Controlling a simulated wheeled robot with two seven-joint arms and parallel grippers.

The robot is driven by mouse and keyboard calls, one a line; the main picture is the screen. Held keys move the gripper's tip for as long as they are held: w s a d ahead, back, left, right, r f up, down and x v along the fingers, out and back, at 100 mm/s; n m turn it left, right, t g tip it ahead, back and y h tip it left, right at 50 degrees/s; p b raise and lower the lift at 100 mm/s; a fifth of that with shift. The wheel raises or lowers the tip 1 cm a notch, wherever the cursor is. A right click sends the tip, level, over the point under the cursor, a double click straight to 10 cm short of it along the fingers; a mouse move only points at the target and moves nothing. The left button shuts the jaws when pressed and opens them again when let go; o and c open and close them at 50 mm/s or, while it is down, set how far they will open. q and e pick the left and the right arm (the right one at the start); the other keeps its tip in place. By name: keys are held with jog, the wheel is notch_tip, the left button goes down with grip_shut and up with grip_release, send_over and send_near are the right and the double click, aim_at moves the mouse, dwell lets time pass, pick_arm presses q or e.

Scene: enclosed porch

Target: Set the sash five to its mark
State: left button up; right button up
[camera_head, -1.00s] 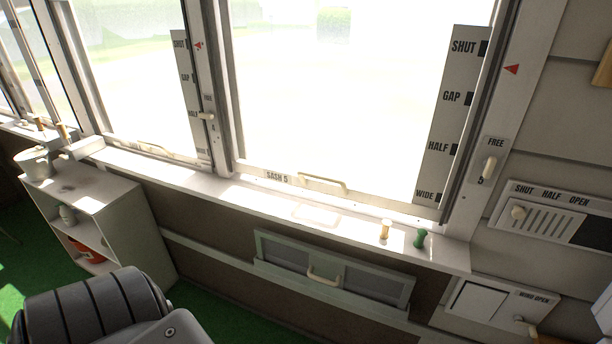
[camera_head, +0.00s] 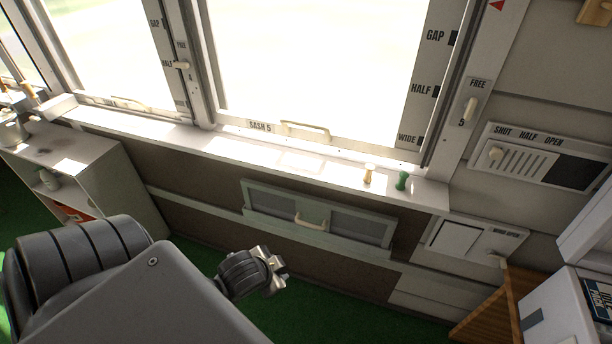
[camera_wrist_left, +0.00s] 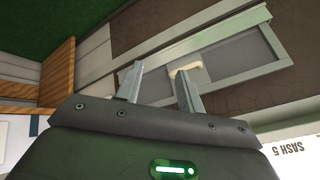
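Sash five is the large window in the head view, with its "SASH 5" label (camera_head: 260,126) and pale handle (camera_head: 305,128) on the bottom rail, low by the sill. Its scale strip (camera_head: 430,90) shows GAP, HALF and WIDE; the top is cut off. A red pointer (camera_head: 497,5) is on the right post at the picture's top edge. Below it is a pale catch (camera_head: 470,109) on a plate marked FREE and 5. My left gripper (camera_head: 281,263) is below the sill, apart from the sash. In the left wrist view its fingers (camera_wrist_left: 157,70) are apart and empty.
A panel with a pale handle (camera_head: 309,221) is under the sill (camera_head: 330,172). A cream peg (camera_head: 369,174) and a green peg (camera_head: 402,180) stand on the sill. A slider vent (camera_head: 535,158) is at right, a wooden crate (camera_head: 500,305) below, a shelf unit (camera_head: 95,175) at left.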

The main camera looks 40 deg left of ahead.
pick_arm(q)
jog(key=w+a+r+m+t, duration=0.55)
jog(key=w+a+r, duration=0.35)
jog(key=w+r, duration=0.3)
jog(key=m+t+h, duration=0.3)
jog(key=m+t, duration=0.1)
jog(key=m, duration=0.4)
send_near(304, 125)
jog(key=shift+n, duration=0.25)
jog(key=w, duration=0.3)
jog(key=w+f, duration=0.1)
jog(key=w, duration=0.3)
jog(key=w+d, duration=0.1)
jog(key=w, duration=0.2)
jog(key=shift+w+f+p, duration=0.25)
jog(key=shift+w+p, duration=0.1)
jog(key=shift+w, duration=0.05)
grip_shut()
